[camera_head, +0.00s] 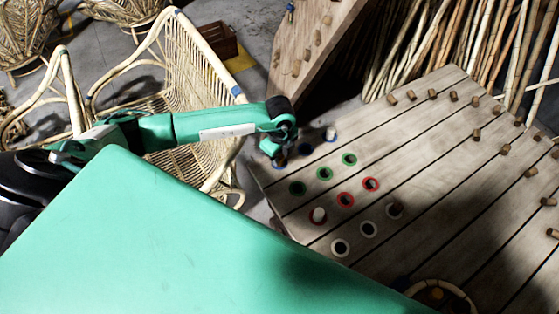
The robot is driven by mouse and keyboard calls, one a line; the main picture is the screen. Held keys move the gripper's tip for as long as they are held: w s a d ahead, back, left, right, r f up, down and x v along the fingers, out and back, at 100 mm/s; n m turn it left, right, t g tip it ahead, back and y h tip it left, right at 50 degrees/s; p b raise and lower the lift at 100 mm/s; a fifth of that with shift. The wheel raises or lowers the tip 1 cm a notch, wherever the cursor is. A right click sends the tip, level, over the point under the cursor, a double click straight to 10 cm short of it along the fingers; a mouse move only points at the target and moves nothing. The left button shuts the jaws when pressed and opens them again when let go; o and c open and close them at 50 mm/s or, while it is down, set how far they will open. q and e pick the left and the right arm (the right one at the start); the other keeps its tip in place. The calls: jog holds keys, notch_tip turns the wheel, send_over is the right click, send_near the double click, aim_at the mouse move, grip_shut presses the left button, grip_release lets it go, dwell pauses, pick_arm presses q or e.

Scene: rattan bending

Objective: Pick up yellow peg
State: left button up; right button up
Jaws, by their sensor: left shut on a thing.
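My left gripper (280,157) is at the left edge of the slatted wooden table, low over the blue-ringed holes. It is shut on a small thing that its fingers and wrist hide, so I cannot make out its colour. A pale-topped peg (330,133) stands in a blue-ringed hole just right of the gripper. Another pale-topped peg (318,215) stands in a red-ringed hole, and a brownish peg (395,210) stands in a white-ringed hole. A small yellowish thing (436,293) shows inside a round rattan rim at the bottom. My right gripper is not in view.
The wooden table (450,170) has several brown pegs along its far and right parts. A slanted pegged board (315,45) rises behind it, beside leaning rattan poles (400,50). A rattan chair (195,75) stands behind my left arm. The table's middle is clear.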

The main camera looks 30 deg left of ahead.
aim_at(280, 157)
pick_arm(q)
jog(key=shift+r, duration=0.6)
notch_tip(280, 157, up, 19)
jog(key=b, duration=0.3)
jog(key=shift+b, duration=0.35)
jog(key=shift+f, duration=0.1)
